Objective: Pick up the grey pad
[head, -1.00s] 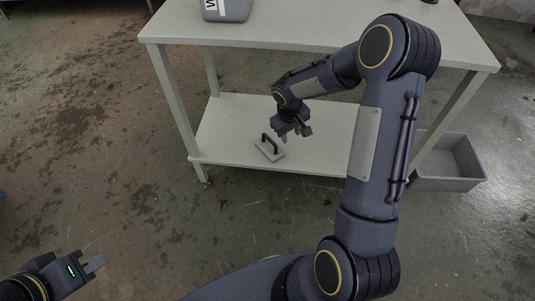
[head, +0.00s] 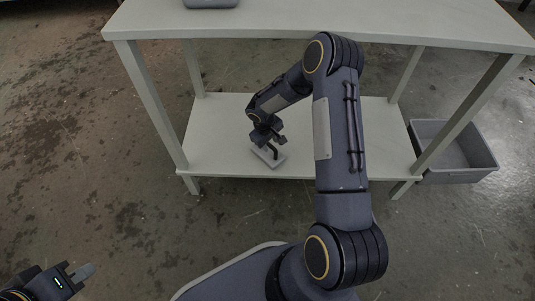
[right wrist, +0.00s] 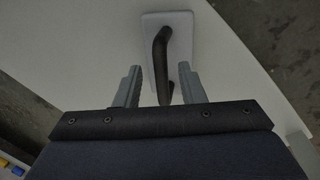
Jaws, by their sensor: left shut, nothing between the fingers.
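The grey pad (head: 267,158) lies flat on the lower shelf of the table, near its front edge. It is a light rectangular plate with a dark arched handle, and the handle (right wrist: 162,60) stands out in the right wrist view. My right gripper (head: 272,146) is just over the pad. In the right wrist view the right gripper (right wrist: 158,88) is open, with one finger on each side of the handle's near end; I cannot tell any contact. My left gripper (head: 82,272) is at the lower left, shut and empty, far from the pad.
The lower shelf (head: 345,150) is bare around the pad. The table top (head: 400,25) overhangs it, with a table leg (head: 150,105) at the left. A grey object (head: 210,3) sits on top. A grey bin (head: 470,160) stands on the floor at the right.

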